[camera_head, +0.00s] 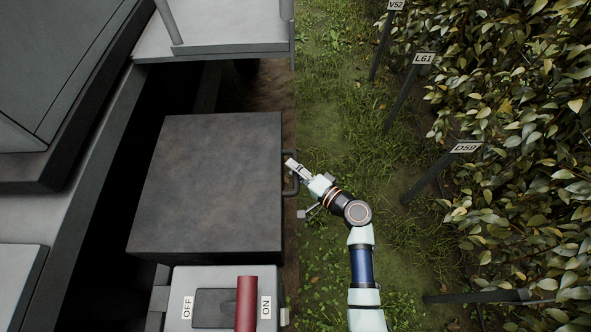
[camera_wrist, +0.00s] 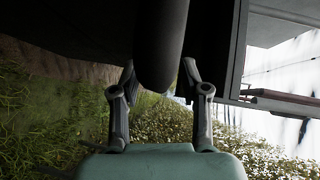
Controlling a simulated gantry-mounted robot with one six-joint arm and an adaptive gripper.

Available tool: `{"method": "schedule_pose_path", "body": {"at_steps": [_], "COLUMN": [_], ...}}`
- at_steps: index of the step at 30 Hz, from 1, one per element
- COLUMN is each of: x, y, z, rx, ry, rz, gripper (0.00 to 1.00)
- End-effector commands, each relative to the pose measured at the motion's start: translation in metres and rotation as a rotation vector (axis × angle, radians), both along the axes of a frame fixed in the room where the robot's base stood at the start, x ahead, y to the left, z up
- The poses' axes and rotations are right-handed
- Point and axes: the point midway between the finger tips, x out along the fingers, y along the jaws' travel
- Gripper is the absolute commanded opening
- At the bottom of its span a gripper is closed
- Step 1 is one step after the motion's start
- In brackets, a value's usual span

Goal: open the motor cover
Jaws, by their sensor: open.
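The motor cover (camera_head: 208,185) is a large dark grey box with a flat top, lying shut in the head view. Its dark handle (camera_head: 291,179) sticks out from its right side. My gripper (camera_head: 291,163) is at that handle, reaching in from the right. In the wrist view my gripper (camera_wrist: 158,80) has its two fingers apart. The dark rounded bar of the handle (camera_wrist: 162,45) runs between the fingers, with a gap visible on its right. Whether a finger touches the bar is hard to tell.
Below the cover is a grey switch box (camera_head: 222,285) with OFF and ON labels and a red lever (camera_head: 246,303). A grey platform (camera_head: 215,30) lies above. Grass is at right, with marker posts such as D59 (camera_head: 466,147) and a leafy hedge (camera_head: 520,200).

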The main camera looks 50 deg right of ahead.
Motion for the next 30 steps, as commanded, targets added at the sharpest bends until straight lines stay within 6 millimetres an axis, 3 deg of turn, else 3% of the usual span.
{"method": "schedule_pose_path", "body": {"at_steps": [5,12,13,23,30], "x": [0.000,0.000,0.000,-0.001,-0.003], "y": [0.000,0.000,0.000,0.000,-0.005], "z": [0.000,0.000,0.000,0.001,0.026], "rx": [0.000,0.000,0.000,-0.001,-0.028], "ry": [0.000,0.000,0.000,0.000,0.023], "rz": [0.000,0.000,0.000,0.000,-0.011], "gripper": [0.42,0.02,0.00,0.00,0.00]}}
